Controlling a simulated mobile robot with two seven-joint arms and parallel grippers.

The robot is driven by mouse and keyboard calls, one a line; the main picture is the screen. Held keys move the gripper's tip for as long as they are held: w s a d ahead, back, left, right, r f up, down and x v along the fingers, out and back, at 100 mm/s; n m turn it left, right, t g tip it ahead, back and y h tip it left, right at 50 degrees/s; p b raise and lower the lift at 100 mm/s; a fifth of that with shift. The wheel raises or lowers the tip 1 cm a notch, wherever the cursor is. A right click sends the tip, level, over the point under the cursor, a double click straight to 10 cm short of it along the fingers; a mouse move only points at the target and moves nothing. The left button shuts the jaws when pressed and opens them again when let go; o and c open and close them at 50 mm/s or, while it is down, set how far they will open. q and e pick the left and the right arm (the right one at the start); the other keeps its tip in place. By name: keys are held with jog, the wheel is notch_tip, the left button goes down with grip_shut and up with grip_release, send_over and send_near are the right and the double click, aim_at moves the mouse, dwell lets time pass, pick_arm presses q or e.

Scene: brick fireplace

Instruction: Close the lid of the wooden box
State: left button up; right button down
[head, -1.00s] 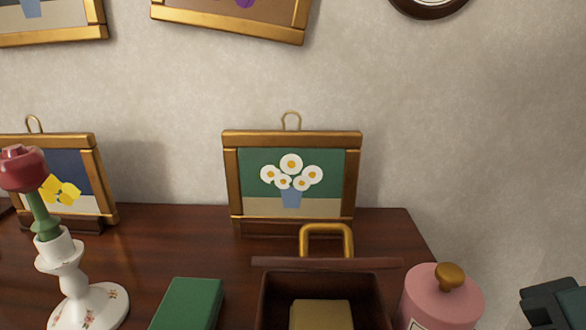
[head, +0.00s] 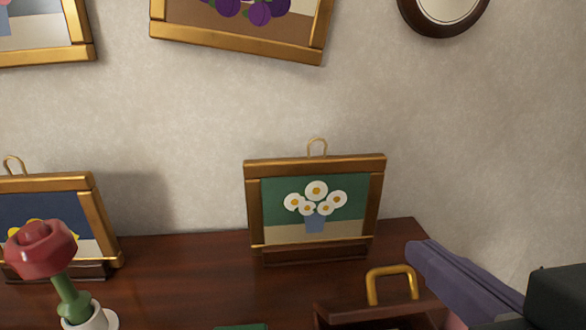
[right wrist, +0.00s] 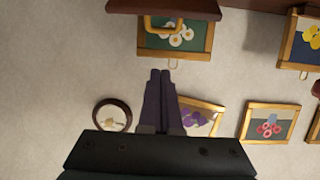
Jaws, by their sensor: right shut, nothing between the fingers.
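The wooden box (head: 325,322) is dark reddish brown and stands at the bottom edge of the head view, mostly cut off. Its lid (head: 378,312) is raised, with a gold handle (head: 391,270) on top. In the right wrist view the lid's edge (right wrist: 200,9) and handle (right wrist: 160,28) show at the top. My right gripper (head: 420,252) is shut and empty. Its purple fingers reach in from the right, just right of the handle and apart from it in the picture. The fingers also show in the right wrist view (right wrist: 160,75). My left gripper is not in view.
A framed daisy picture (head: 270,240) stands behind the box on the dark wooden surface (head: 190,270). A red rose in a white holder (head: 85,316) is at the left. A green item (head: 240,327) lies left of the box. The wall (head: 180,120) is behind.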

aim_at(393, 268)
jog(key=w+f, duration=0.2)
jog(key=w, duration=0.1)
jog(key=w+f, duration=0.2)
jog(key=w, duration=0.1)
jog(key=shift+f, duration=0.4)
jog(key=shift+s+f, duration=0.15)
jog(key=shift+s, duration=0.2)
